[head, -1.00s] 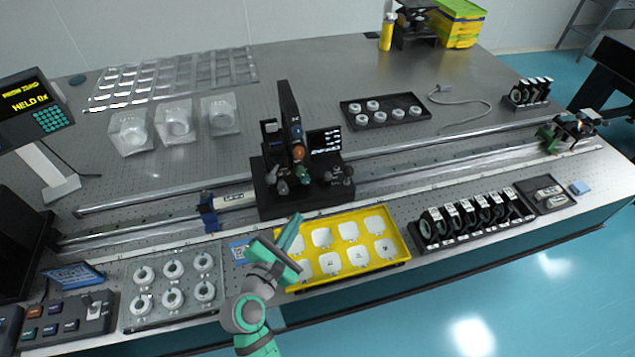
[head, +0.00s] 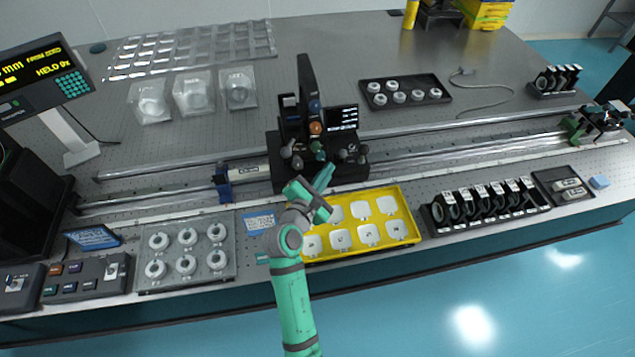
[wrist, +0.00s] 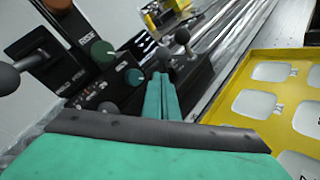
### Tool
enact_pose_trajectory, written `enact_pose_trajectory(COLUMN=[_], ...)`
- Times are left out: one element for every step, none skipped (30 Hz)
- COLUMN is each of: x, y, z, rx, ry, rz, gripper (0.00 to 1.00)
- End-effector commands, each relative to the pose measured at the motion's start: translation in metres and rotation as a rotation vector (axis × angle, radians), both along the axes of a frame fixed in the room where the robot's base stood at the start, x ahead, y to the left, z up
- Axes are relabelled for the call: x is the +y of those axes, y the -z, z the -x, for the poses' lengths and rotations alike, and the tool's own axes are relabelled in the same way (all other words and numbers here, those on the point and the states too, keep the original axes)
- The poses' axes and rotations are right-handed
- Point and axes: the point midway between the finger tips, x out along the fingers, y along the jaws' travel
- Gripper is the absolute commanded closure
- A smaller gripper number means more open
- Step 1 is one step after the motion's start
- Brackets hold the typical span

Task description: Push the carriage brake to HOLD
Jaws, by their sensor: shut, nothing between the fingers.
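The black carriage (head: 350,174) stands on the long rails, with an upright plate, coloured knobs and ball-ended levers.
A yellow tray (head: 412,241) with white pads lies right of my gripper. A plate of white rings (head: 209,236) and a button console (head: 88,278) are at the left. A black rack of round optics (head: 485,205) is at the right. A display (head: 45,75) shows "HELD 0x".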

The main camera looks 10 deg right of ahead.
Motion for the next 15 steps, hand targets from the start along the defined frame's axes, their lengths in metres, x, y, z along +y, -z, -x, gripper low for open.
enact_pose_trajectory(x=[-0.006, -0.008, -0.011, -0.013, -0.014, -0.016, -0.017, -0.017, -0.018, -0.018, -0.018, -0.018, -0.018, -0.018, -0.018], y=[-0.003, -0.004, -0.006, -0.007, -0.008, -0.009, -0.009, -0.010, -0.010, -0.010, -0.010, -0.010, -0.010, -0.010, -0.010], z=[-0.002, -0.004, -0.005, -0.006, -0.007, -0.008, -0.008, -0.009, -0.009, -0.009, -0.009, -0.009, -0.009, -0.009, -0.009], rx=[-0.001, -0.001, 0.000, -0.001, -0.001, 0.000, 0.000, 0.000, 0.000, 0.000, 0.000, 0.000, 0.000, 0.000, 0.000], ry=[0.002, 0.002, 0.001, 0.000, 0.000, 0.000, 0.000, 0.000, -0.001, -0.001, -0.001, -0.001, -0.001, -0.001, -0.001], rz=[-0.001, -0.001, -0.001, -0.002, -0.001, 0.000, 0.000, 0.000, 0.000, 0.000, 0.000, 0.000, 0.000, 0.000, 0.000], gripper=[1.00, 1.00, 1.00, 1.00, 1.00, 1.00, 1.00, 1.00, 1.00, 1.00, 1.00, 1.00, 1.00, 1.00, 1.00])
